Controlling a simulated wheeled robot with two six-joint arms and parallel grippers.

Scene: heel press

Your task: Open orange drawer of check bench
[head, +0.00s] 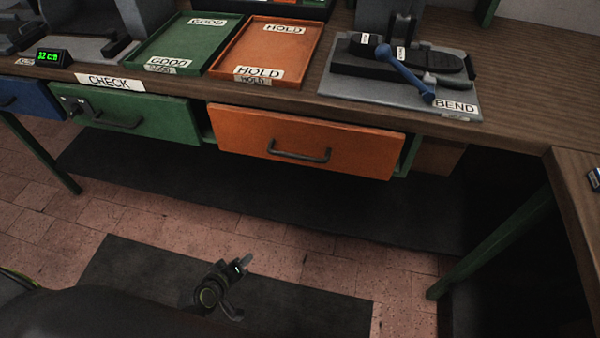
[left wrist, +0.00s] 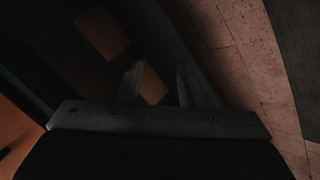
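The orange drawer (head: 308,142) is under the bench top, below the HOLD tray, with a dark bar handle (head: 299,152) across its front. It looks closed or nearly so; a small opening is hard to tell from this angle. My left gripper (head: 243,266) is low in front of the bench, over the floor, well apart from the handle. In the left wrist view its two fingers (left wrist: 158,88) stand apart with nothing held between them. An orange surface (left wrist: 14,130) shows at the left edge there, too dark to identify surely. My right gripper is out of view.
A green drawer (head: 135,115) with its own handle sits left of the orange one. A green tray (head: 160,66), an orange tray (head: 230,72) and a BEND fixture (head: 345,88) stand on the bench. A green leg (head: 495,240) stands at right. Space before the orange drawer is clear.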

